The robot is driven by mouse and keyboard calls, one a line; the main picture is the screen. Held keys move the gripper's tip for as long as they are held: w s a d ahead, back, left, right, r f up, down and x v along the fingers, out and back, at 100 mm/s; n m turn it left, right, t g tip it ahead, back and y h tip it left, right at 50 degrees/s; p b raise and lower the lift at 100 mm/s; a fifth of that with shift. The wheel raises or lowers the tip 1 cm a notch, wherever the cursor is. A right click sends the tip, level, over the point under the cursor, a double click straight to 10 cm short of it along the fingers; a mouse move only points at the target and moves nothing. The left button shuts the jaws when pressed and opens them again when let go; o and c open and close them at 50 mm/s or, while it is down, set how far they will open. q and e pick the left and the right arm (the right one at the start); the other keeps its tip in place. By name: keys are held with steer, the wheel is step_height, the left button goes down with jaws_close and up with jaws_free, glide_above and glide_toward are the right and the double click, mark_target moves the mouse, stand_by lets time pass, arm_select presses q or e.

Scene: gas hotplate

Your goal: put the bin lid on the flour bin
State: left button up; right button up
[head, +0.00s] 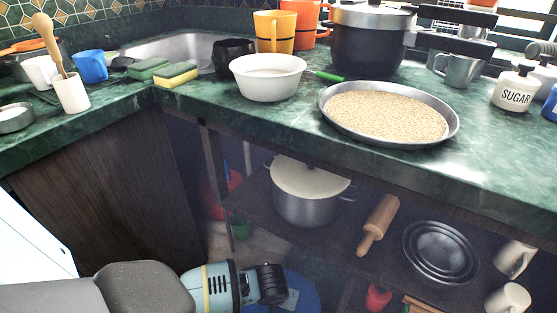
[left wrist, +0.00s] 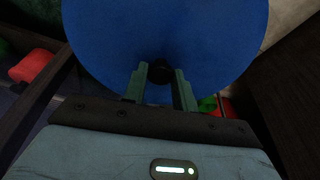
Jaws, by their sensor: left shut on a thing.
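The blue bin lid (left wrist: 215,45) is a round disc with a dark knob (left wrist: 160,70) in the left wrist view. My left gripper (left wrist: 160,85) is shut on this knob, one finger on each side. In the head view the left gripper (head: 288,298) is low at the bottom middle, in front of the open shelf space, with part of the blue lid (head: 308,286) beside it. What lies under the lid is hidden. I cannot make out a flour bin in either view. My right gripper is not in view.
A shelf under the counter holds a lidded pot (head: 308,205), a rolling pin (head: 379,222), dark round pans (head: 440,250) and mugs (head: 508,298). On the green counter (head: 240,125) stand a pan of grain (head: 388,113), a white bowl (head: 267,78) and a sugar canister (head: 513,90).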

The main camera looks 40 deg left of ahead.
arm_select(q)
steer(key=shift+f, duration=0.15)
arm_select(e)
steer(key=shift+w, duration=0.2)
arm_select(q)
steer(key=o, duration=1.1)
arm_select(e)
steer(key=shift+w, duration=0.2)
arm_select(q)
steer(key=p+v, duration=0.4)
steer(key=v, duration=0.3)
steer(key=shift+r, duration=0.35)
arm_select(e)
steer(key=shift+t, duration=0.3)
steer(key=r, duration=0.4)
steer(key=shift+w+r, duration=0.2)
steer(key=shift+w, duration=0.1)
arm_select(q)
steer(key=shift+s+d, duration=0.1)
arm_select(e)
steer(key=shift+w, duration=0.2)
